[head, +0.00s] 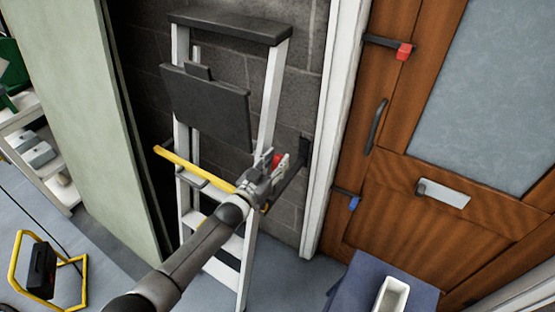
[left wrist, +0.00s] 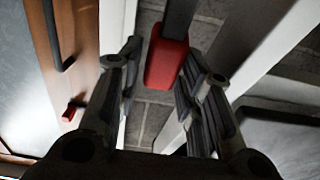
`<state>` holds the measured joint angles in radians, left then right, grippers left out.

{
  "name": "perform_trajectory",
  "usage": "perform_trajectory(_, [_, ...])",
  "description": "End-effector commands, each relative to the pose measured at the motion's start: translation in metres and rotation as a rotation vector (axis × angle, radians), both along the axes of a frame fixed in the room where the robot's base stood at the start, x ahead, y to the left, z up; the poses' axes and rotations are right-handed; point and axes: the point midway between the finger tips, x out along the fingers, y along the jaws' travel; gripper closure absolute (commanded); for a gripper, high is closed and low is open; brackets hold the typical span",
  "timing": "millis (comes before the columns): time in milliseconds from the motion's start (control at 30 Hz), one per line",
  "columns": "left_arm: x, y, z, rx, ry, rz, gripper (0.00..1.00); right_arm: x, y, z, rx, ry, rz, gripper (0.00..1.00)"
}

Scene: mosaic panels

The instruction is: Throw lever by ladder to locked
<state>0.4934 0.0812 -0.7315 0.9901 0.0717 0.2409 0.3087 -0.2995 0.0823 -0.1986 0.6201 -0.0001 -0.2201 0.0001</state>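The lever by the ladder has a red grip (head: 277,160), and a dark mount (head: 305,150) shows on the block wall just right of the ladder (head: 272,90). My left gripper (head: 280,167) reaches this grip and partly hides the lever. In the left wrist view the red grip (left wrist: 167,62) on its dark bar (left wrist: 181,16) lies between the two spread fingers of my left gripper (left wrist: 164,75). Gaps show on both sides of the grip, so the gripper is open around it and not clamped. My right gripper is not in view.
The wooden door (head: 395,215) at right carries a red-tipped lever (head: 403,51) and a blue-tipped lever (head: 353,203). A white door frame (head: 335,120) stands close right of my gripper. A yellow bar (head: 190,167) crosses the ladder. A blue box (head: 350,285) stands at lower right.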

Motion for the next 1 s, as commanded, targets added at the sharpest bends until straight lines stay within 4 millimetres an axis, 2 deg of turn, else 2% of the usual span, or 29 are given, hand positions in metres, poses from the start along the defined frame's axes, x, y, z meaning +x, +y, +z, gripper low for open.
perform_trajectory(133, [0.0070, -0.0053, -0.0002, 0.001, 0.001, 0.000, 0.66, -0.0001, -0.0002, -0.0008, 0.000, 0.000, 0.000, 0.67])
perform_trajectory(467, [0.0088, -0.0070, 0.0001, -0.001, 0.001, -0.001, 0.66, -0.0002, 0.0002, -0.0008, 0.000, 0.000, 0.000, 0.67])
perform_trajectory(500, [0.0088, -0.0070, 0.0001, -0.001, 0.001, -0.001, 0.67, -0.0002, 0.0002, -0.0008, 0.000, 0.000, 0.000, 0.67])
perform_trajectory(767, [0.0087, -0.0068, -0.0001, 0.001, 0.001, 0.000, 1.00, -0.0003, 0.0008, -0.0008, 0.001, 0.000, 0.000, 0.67])
perform_trajectory(1000, [0.0080, -0.0065, -0.0015, -0.003, -0.003, -0.001, 1.00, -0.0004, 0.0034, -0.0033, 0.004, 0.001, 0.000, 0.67])
